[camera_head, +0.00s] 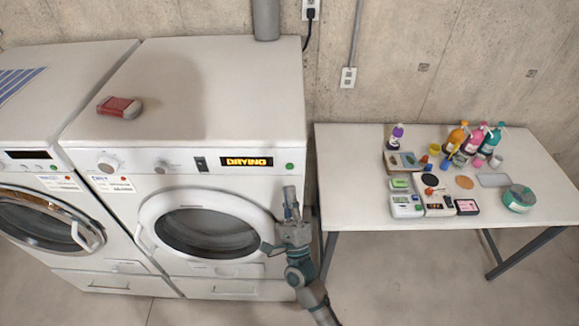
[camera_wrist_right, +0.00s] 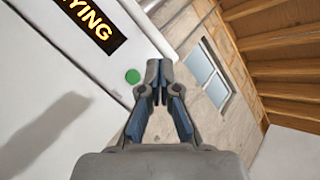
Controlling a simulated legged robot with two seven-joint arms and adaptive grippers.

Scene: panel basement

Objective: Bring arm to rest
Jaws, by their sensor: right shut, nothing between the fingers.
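My right gripper (camera_head: 290,196) is raised in front of the right edge of the dryer (camera_head: 185,95), fingers pointing up, just below a green button (camera_head: 290,166). In the right wrist view its fingertips (camera_wrist_right: 158,70) are together with nothing between them, and the green button (camera_wrist_right: 132,76) shows just left of them. The dryer's display (camera_head: 246,162) reads "DRYING" in lit letters, and its round door (camera_head: 208,232) looks closed. I cannot tell whether the fingers touch the dryer. My left gripper is not in view.
A second machine (camera_head: 40,220) stands at the left. A white table (camera_head: 345,185) at the right holds bottles, small devices and a round tin (camera_head: 519,198). Floor between dryer and table is narrow.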

